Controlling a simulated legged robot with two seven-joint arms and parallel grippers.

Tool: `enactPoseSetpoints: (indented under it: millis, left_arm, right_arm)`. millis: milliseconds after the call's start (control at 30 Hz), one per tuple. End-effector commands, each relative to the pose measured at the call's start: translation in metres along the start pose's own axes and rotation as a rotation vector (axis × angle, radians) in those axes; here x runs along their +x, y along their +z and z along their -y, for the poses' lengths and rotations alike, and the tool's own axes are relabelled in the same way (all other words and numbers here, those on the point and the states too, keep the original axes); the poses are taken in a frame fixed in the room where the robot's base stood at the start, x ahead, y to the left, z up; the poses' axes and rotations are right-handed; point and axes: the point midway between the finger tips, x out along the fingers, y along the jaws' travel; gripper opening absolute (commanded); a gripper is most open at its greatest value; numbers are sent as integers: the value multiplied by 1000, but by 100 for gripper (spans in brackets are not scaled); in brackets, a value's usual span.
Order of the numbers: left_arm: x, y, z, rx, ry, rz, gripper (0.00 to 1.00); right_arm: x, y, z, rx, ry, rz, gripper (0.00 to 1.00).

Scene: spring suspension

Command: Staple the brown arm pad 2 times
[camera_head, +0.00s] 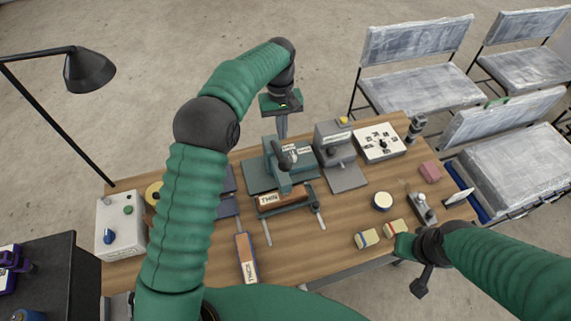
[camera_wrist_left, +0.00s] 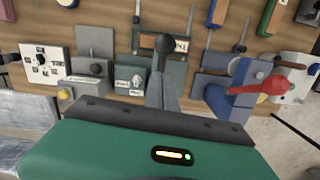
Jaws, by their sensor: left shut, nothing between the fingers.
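A brown pad marked THIN (camera_head: 281,199) lies in the holder at the front of a dark green press (camera_head: 268,171). The press has a dark lever with a round knob (camera_head: 282,158). In the left wrist view the knob (camera_wrist_left: 165,47) stands just beyond my fingers, and the brown pad (camera_wrist_left: 181,44) shows partly behind it. My left gripper (camera_head: 282,137) is shut and empty, pointing down behind the press; its closed fingers also show in the wrist view (camera_wrist_left: 163,85). I cannot tell whether they touch the lever. My right gripper (camera_head: 420,284) hangs by the table's front right; its fingers are unclear.
A brown pad marked THICK (camera_head: 247,260) lies at the front. A grey press (camera_head: 337,150) and white panel (camera_head: 379,143) stand right of the green press. Small blocks (camera_head: 367,238) lie front right.

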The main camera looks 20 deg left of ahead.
Motion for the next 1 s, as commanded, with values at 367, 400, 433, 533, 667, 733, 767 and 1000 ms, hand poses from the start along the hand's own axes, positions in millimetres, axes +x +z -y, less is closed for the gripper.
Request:
enactPoseSetpoints:
  millis: [367,400,433,533,667,733,767,1000]
  left_arm:
    - [-72,-2,-1,0,0,1,0]
    - [-75,-2,-1,0,0,1,0]
    - [-76,-2,-1,0,-1,2,0]
    - [-78,-2,-1,0,-1,2,0]
    - [-77,-2,-1,0,-1,2,0]
    - [-77,-2,-1,0,-1,2,0]
    - [-77,-2,-1,0,-1,2,0]
    - [-77,-2,-1,0,-1,2,0]
  right_arm:
    - [4,1,0,0,0,0,0]
    - [4,1,0,0,0,0,0]
    - [4,1,0,0,0,0,0]
    - [4,1,0,0,0,0,0]
    - [4,1,0,0,0,0,0]
    - [4,1,0,0,0,0,0]
    - [4,1,0,0,0,0,0]
    - [4,1,0,0,0,0,0]
